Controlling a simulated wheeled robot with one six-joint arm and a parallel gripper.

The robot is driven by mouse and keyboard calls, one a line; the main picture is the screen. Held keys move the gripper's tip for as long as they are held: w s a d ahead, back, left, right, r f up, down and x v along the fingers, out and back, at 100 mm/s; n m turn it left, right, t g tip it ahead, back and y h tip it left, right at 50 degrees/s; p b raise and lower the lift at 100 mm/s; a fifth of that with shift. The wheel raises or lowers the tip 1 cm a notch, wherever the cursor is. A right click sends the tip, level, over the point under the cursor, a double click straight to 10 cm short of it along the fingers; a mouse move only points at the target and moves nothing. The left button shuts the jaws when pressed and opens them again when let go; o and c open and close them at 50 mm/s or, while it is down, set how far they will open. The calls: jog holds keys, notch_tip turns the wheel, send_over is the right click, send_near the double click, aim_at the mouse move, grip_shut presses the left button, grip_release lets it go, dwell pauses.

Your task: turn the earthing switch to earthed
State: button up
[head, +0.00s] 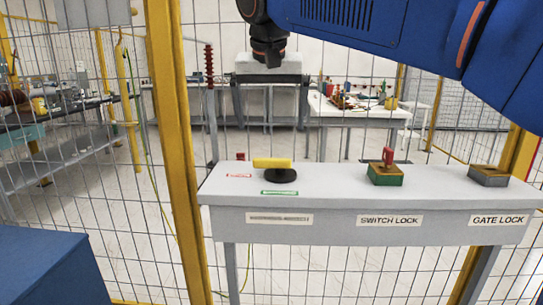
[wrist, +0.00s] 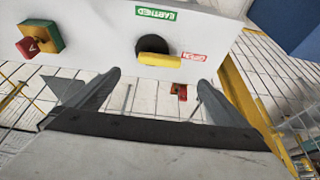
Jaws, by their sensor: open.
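The earthing switch has a yellow handle (head: 272,163) on a round black base (head: 280,179), standing on a grey shelf. The handle lies across the head view, its left end toward a red label (head: 238,176). A green label (head: 287,192) is in front of the base. In the wrist view the yellow handle (wrist: 166,59) points toward the red label (wrist: 193,56), and the green label (wrist: 155,13) reads EARTHED. My gripper (wrist: 161,78) is open and empty; the handle appears just beyond and between its fingertips, apart from them.
A green lock box with a red key (head: 388,157) stands at SWITCH LOCK, and a grey box (head: 488,176) at GATE LOCK. A small red item (wrist: 181,92) is by the shelf's edge. Yellow-framed mesh fencing (head: 173,120) stands around the shelf (head: 330,195).

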aim_at(272, 159)
jog(key=x, duration=1.2)
jog(key=c, duration=1.5)
